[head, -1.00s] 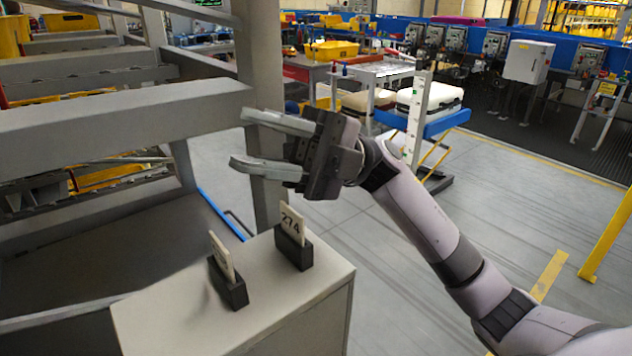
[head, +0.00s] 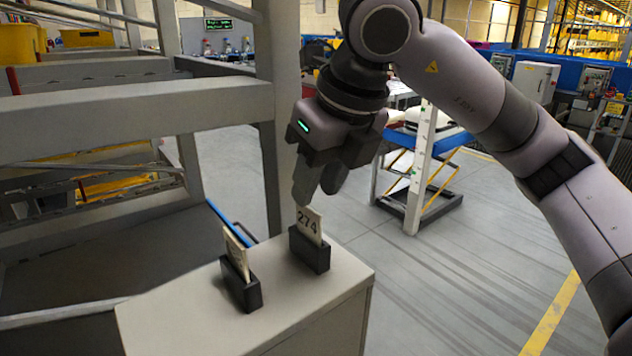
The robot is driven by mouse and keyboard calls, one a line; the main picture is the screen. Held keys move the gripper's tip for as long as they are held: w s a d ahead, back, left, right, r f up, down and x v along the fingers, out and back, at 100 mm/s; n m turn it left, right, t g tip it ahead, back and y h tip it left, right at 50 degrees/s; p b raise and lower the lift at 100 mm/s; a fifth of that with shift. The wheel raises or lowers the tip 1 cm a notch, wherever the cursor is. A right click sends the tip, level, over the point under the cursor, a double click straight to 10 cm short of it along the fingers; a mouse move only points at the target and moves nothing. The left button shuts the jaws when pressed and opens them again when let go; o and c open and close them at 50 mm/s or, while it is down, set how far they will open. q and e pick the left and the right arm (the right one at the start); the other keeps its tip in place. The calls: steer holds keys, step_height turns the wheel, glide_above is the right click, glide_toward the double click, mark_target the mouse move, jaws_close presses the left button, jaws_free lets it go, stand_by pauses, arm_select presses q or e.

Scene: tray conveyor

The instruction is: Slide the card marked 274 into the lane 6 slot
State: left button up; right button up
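The card marked 274 (head: 309,224) is a pale card standing upright, slightly tilted, in a small black holder (head: 310,255) on a light grey cabinet top. My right gripper (head: 318,195) points down just above and behind this card. Its two dark fingers look apart, with nothing seen between them. The fingertips are close to the card's top edge; whether they touch it I cannot tell. My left gripper is not in view. No slot marked lane 6 can be made out.
A second pale card (head: 236,254) stands in another black holder (head: 241,287) to the left; its marking is unreadable. The cabinet (head: 290,310) has bare top around the holders. A grey frame (head: 140,110) rises behind and left. Open floor lies to the right.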

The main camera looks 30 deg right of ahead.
mark_target(308, 211)
steer(key=shift+w+d+f, duration=0.2)
steer(key=shift+w+f, duration=0.05)
steer(key=shift+f, duration=0.2)
steer(key=shift+x, duration=3.05)
jaws_close()
steer(key=shift+r, duration=0.15)
steer(key=shift+r+p, duration=1.75)
steer(key=shift+r, duration=0.75)
